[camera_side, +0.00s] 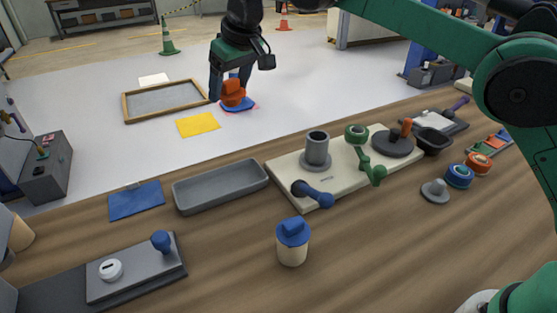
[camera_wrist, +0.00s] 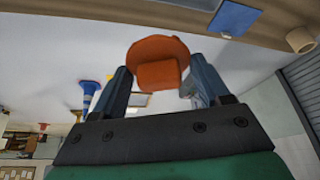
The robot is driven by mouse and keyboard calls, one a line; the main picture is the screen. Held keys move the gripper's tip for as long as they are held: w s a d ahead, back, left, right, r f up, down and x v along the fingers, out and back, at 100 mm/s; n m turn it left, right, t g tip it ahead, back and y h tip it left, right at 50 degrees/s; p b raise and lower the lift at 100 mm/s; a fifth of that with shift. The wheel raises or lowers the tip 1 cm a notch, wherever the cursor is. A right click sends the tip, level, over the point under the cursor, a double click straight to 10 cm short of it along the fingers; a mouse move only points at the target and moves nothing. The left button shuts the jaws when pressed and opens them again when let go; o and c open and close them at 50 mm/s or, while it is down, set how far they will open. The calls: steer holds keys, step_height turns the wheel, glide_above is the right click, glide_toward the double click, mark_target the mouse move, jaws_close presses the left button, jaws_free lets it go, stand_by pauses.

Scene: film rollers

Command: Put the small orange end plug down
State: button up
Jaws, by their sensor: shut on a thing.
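The orange end plug (camera_side: 232,93) is in my gripper (camera_side: 231,88), in the air beyond the bench's far edge in the side view. In the wrist view the plug (camera_wrist: 157,60) shows a round flange and a raised block between the two fingers of my gripper (camera_wrist: 158,78). The fingers are shut on it. A blue shape (camera_side: 239,105) shows just below the plug in the side view. It looks like a cone on the floor behind, mostly hidden. I cannot tell the plug's exact height over the bench.
The wooden bench (camera_side: 230,240) holds a blue mat (camera_side: 136,200), an empty grey tray (camera_side: 220,186), and a cream board (camera_side: 285,185) with fittings. A blue-capped jar (camera_side: 292,243) stands near the front. A grey fixture (camera_side: 135,267) lies at left. Bare wood lies between them.

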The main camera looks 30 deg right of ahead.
step_height(320, 180, down, 18)
steer(key=shift+f, duration=0.1)
steer(key=shift+f, duration=0.1)
stand_by(0.4)
steer(key=o, duration=1.1)
steer(key=shift+c, duration=0.2)
steer(key=v, duration=1.2)
steer(key=s+d+r+m+t, duration=0.2)
steer(key=s+d+r, duration=0.3)
steer(key=s+d, duration=0.4)
steer(key=s+d+f+m+h, duration=0.1)
steer(key=s+d+f, duration=0.1)
steer(key=s, duration=0.2)
steer(key=s+d+f+m+t, duration=0.1)
steer(key=s+d+f, duration=0.1)
steer(key=s, duration=0.3)
steer(key=shift+d+h, duration=0.4)
steer(key=shift+d, duration=0.45)
